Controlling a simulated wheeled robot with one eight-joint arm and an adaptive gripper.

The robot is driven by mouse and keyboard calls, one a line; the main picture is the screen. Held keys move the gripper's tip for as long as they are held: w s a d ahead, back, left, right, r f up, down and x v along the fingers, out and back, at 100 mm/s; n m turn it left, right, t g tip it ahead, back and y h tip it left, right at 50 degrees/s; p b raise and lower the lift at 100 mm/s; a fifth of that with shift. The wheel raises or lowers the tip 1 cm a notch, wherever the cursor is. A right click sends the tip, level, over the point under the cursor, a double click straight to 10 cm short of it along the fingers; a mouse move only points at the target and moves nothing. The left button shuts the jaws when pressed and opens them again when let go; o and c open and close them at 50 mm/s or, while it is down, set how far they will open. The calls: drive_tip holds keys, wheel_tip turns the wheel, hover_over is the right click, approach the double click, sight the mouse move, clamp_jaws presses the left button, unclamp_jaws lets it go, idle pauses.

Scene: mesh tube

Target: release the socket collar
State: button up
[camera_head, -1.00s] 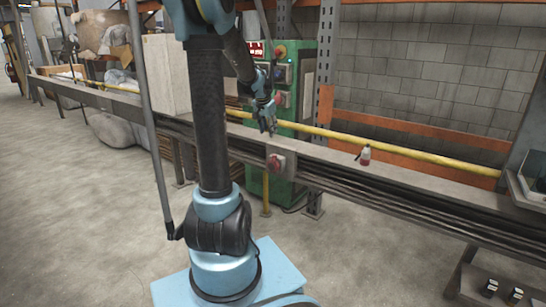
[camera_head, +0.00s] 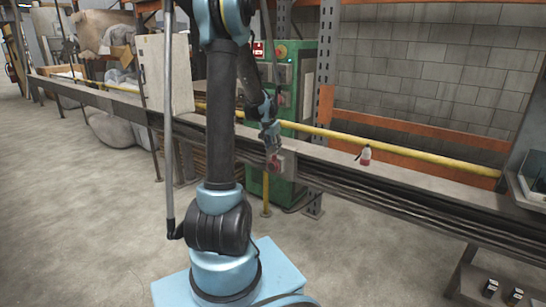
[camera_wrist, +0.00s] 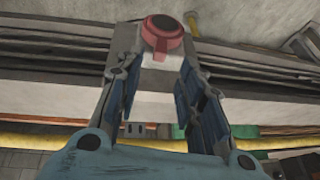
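The socket collar (camera_wrist: 163,38) is a red ring with a dark grey centre, on the front of a pale grey box (camera_wrist: 156,105). In the head view the red collar (camera_head: 276,163) shows small on the rail's front side, partly covered by my gripper (camera_head: 271,148). In the wrist view my gripper (camera_wrist: 158,62) is open, with its two blue-grey fingers apart. The box lies between them in the picture, and the collar sits just beyond the fingertips. Nothing is held. I cannot tell whether a finger touches the box.
A long steel rail (camera_head: 405,182) with dark bars beneath runs across the scene. A yellow pipe (camera_head: 400,150) runs behind it. A small red-and-white bottle (camera_head: 365,155) stands on the rail to the right. A green cabinet (camera_head: 300,80) stands behind.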

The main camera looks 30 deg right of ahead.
sight(274, 155)
drive_tip(key=shift+x, duration=3.25)
drive_tip(key=shift+c, duration=0.6)
clamp_jaws()
